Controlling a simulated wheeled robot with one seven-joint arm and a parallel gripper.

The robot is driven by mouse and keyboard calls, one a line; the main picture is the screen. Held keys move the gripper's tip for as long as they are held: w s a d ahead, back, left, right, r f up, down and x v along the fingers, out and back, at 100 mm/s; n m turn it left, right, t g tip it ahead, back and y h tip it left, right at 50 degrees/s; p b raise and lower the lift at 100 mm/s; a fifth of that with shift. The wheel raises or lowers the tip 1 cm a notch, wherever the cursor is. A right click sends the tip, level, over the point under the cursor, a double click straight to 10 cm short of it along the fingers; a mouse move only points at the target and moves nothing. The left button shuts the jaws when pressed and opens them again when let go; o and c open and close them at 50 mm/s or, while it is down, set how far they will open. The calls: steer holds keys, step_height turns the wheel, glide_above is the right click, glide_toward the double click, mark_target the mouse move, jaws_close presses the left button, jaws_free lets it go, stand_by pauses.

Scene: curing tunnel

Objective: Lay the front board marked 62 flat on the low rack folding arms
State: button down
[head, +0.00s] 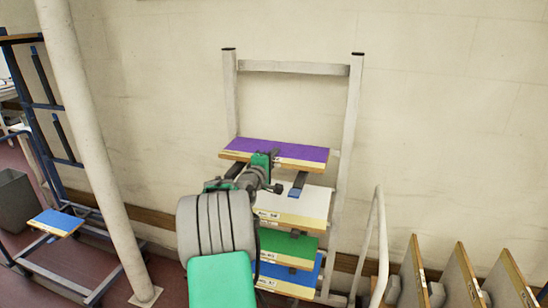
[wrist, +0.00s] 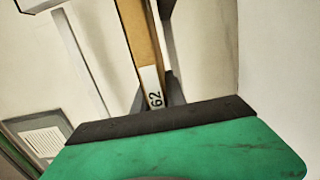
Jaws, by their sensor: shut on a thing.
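The board marked 62 (wrist: 148,50) shows edge-on in the wrist view, with a wood-coloured edge and a white label reading 62. My gripper (wrist: 156,104) is shut on that edge beside the label. In the head view my gripper (head: 275,160) is at the front edge of a purple-topped board (head: 290,151), which appears to be the same board. It looks about level at the upper part of the pale rack (head: 354,100). A dark folding arm (head: 298,184) shows below it. I cannot tell whether the board touches the arms; my arm hides part of the view.
White (head: 305,204), green (head: 292,247) and blue (head: 295,278) boards lie below on the same rack. A blue rack (head: 45,106) with a blue-topped board (head: 56,221) and a slanted pale post (head: 90,140) stand left. Several upright boards (head: 462,275) stand right.

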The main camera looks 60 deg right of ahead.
steer(key=shift+f+b, duration=0.5)
steer(key=c, duration=1.3)
jaws_free()
steer(key=shift+f, duration=0.2)
steer(key=a, duration=0.2)
steer(key=a+b, duration=0.1)
steer(key=a, duration=0.2)
steer(key=a+b, duration=0.1)
steer(key=a, duration=0.2)
steer(key=shift+s+r, duration=0.15)
steer(key=shift+s, duration=0.1)
steer(key=shift+d, duration=0.1)
